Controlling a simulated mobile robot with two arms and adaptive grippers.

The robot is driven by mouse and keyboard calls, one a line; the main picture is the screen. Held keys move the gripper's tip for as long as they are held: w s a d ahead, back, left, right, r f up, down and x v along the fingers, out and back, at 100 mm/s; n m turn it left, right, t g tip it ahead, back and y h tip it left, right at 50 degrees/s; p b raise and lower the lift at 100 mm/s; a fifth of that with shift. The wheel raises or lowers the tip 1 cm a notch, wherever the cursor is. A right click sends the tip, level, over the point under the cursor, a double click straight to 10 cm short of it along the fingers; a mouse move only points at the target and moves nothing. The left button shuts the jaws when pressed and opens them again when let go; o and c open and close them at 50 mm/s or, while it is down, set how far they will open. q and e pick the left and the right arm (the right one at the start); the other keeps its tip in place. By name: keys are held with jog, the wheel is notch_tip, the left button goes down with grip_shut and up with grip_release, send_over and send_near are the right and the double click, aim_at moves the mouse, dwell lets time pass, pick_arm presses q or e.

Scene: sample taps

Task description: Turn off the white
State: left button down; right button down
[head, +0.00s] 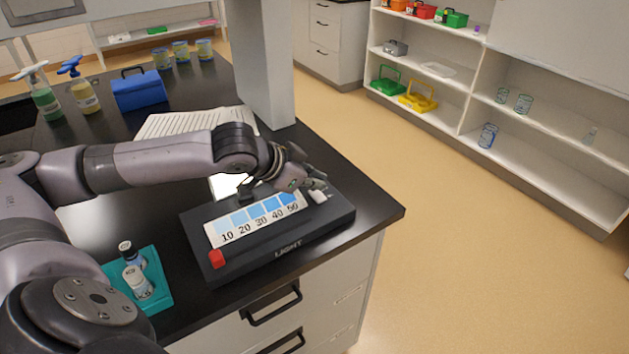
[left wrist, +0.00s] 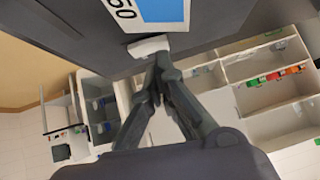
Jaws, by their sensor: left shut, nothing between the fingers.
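A dark box marked LIGHT (head: 230,272) lies on the black bench top, with a blue scale strip (head: 262,221) numbered 10 to 50. A small white switch (head: 319,196) sits at the strip's 50 end, and a red button (head: 216,258) at the 10 end. My left gripper (head: 316,184) is over the white switch's end of the box, its fingers shut and empty. In the left wrist view, the closed fingertips (left wrist: 160,60) are right at the white switch (left wrist: 148,46); I cannot tell whether they touch it. My right gripper is not in view.
A teal tray (head: 158,284) with small vials stands left of the box. A notebook (head: 190,121) and a grey column (head: 265,70) are behind my arm. A blue case (head: 138,92) and spray bottles stand farther back. The floor to the right is clear.

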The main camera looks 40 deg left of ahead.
pick_arm(q)
jog(key=shift+a+f+p, duration=0.1)
jog(key=shift+a+p, duration=0.05)
jog(key=shift+p, duration=0.55)
jog(key=shift+w+f+b, duration=0.1)
jog(key=shift+f+b, duration=0.05)
jog(key=shift+b, duration=0.15)
